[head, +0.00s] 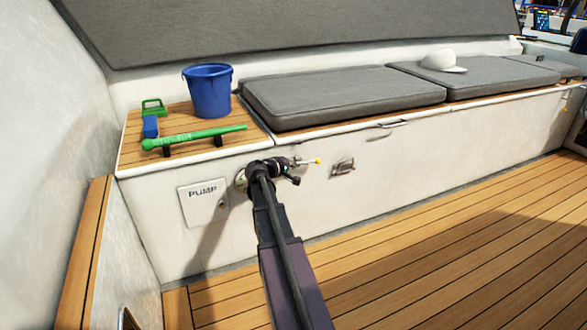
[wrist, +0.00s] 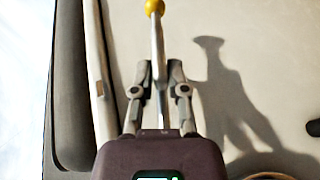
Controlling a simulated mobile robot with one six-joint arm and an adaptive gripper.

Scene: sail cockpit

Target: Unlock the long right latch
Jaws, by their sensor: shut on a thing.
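A long thin metal lever with a yellow knob (head: 317,161) sticks out to the right along the white locker front, and it looks like the long latch. It also shows in the wrist view (wrist: 157,45), running between my fingers with the knob beyond the tips. My gripper (head: 291,164) is at the locker front. In the wrist view my gripper (wrist: 159,75) has a finger on each side of the lever and is shut on it. The lever's base is hidden by my gripper. A smaller metal latch (head: 343,167) sits to the right on the same front.
A PUMP panel (head: 203,203) is left of my gripper. Above, the bench holds a blue bucket (head: 208,91), a green tool (head: 195,137) and grey cushions (head: 340,97). A handle (head: 387,125) is below the cushions. The wooden deck (head: 430,240) is clear.

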